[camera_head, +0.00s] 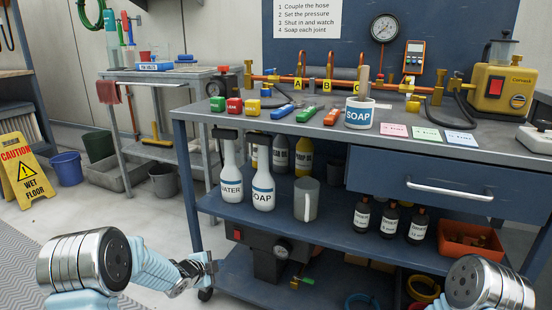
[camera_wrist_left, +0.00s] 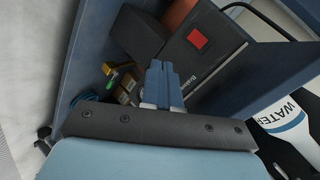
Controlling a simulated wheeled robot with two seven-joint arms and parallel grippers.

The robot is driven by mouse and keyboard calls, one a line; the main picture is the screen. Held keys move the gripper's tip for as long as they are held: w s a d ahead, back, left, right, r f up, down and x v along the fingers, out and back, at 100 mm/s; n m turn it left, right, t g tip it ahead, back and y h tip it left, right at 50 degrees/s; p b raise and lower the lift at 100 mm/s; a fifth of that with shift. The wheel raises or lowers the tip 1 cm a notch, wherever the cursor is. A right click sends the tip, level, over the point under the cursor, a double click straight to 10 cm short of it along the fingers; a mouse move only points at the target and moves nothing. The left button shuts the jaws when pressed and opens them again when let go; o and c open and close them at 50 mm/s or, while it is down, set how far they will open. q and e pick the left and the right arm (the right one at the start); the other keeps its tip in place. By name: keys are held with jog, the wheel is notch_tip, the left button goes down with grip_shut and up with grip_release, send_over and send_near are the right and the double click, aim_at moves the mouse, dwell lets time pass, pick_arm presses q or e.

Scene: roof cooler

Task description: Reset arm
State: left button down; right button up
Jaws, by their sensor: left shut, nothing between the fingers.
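My left gripper (camera_head: 211,266) is in front of the left end of the blue workbench (camera_head: 270,205), low beside its lower shelves. In the left wrist view its fingers (camera_wrist_left: 163,84) are together with nothing between them. The left forearm comes in from the lower left of the head view. At the lower right a silver joint of my right arm shows; the right gripper is out of the picture.
A WATER bottle (camera_head: 231,172) and a SOAP bottle (camera_head: 263,187) stand on the middle shelf near my left gripper. A dark boxed machine (camera_head: 262,250) sits on the lower shelf. A yellow wet-floor sign (camera_head: 26,175) stands at the left.

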pick_arm(q)
jog(key=s+d+f+n+g, duration=0.4)
jog(key=s+f+n, duration=0.45)
jog(key=s, duration=0.45)
jog(key=s+d+f+n+g, duration=0.35)
jog(key=s+f+n, duration=0.35)
jog(key=s+f, duration=0.45)
jog(key=s+d+n+g, duration=0.2)
jog(key=s+d+n, duration=0.1)
jog(key=s, duration=0.8)
notch_tip(320, 180, up, 14)
jog(key=s+p, duration=0.1)
jog(key=p, duration=1.2)
jog(key=shift+s+d+g+p, duration=0.15)
jog(key=shift+d+g+p, duration=0.05)
jog(key=shift+g+p, duration=0.2)
jog(key=shift+n, duration=0.25)
